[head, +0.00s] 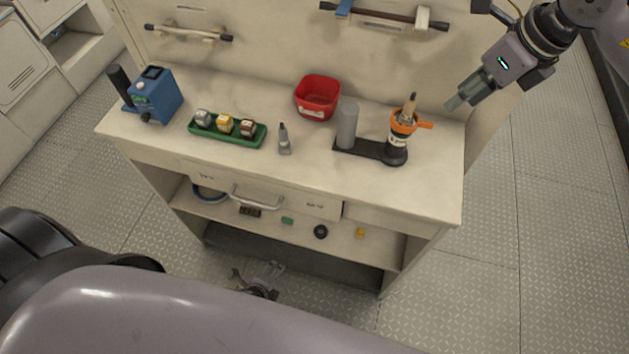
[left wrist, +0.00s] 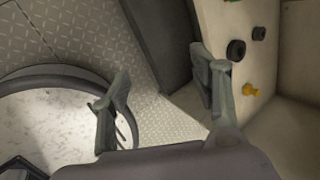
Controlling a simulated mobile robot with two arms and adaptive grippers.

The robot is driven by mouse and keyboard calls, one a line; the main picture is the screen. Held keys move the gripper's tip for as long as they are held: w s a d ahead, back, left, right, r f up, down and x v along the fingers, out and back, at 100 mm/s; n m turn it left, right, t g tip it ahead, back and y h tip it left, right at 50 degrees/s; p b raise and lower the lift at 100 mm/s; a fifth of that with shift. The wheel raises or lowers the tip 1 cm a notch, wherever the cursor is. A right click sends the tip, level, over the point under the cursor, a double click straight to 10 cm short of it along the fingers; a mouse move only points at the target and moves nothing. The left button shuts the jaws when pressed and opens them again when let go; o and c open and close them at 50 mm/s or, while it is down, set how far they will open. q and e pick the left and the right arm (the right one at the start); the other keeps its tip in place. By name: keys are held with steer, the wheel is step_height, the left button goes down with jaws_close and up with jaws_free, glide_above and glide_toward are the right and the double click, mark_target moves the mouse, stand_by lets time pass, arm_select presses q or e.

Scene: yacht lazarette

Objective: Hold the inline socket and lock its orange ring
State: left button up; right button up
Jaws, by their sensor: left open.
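The inline socket (head: 397,142) stands upright on the right end of a black base on the workbench. Its orange ring (head: 404,124) sits near its top, with a tab pointing right and a tan and grey piece (head: 409,104) rising out of it. My right gripper (head: 456,102) is to the right of the socket, apart from it, pointing down and left; its fingers overlap, so their opening is unclear. My left gripper (head: 262,274) is low in front of the bench, far from the socket. In the left wrist view its fingers (left wrist: 160,95) are spread and empty.
A grey cylinder (head: 347,127) stands on the base's left end. A red bin (head: 317,97), a small grey tube (head: 284,140), a green tray (head: 228,138) with blocks and a blue device (head: 155,95) share the benchtop (head: 300,168). The shelf below (head: 345,245) holds small parts.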

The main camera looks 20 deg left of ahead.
arm_select(q)
steer(key=w+d+r+m+t, duration=0.3)
steer(key=r+m, duration=0.2)
steer(key=r, duration=0.5)
steer(key=w+d+r+m+t+h, duration=0.1)
steer(key=w+d+r+m+t, duration=0.2)
steer(key=r, duration=0.8)
steer(key=w+d+r+m+t+h, duration=0.1)
steer(key=w+d+r+m+t, duration=0.1)
steer(key=r+m, duration=0.6)
steer(key=shift+w+d+r+t, duration=0.15)
steer(key=shift+w+d+r, duration=0.15)
steer(key=shift+r, duration=0.25)
steer(key=shift+w+d+r+t, duration=0.1)
steer(key=shift+w+d+r, duration=0.2)
steer(key=shift+r, duration=0.2)
steer(key=shift+w+d+r+t, duration=0.2)
steer(key=shift+w+r, duration=0.1)
steer(key=shift+r, duration=0.25)
steer(key=m+t, duration=0.2)
steer(key=t, duration=0.1)
glide_toward(345, 127)
steer(key=s, duration=0.5)
steer(key=w, duration=1.1)
steer(key=w+d, duration=0.1)
steer(key=w, duration=0.5)
steer(key=shift+r, duration=0.2)
jaws_close()
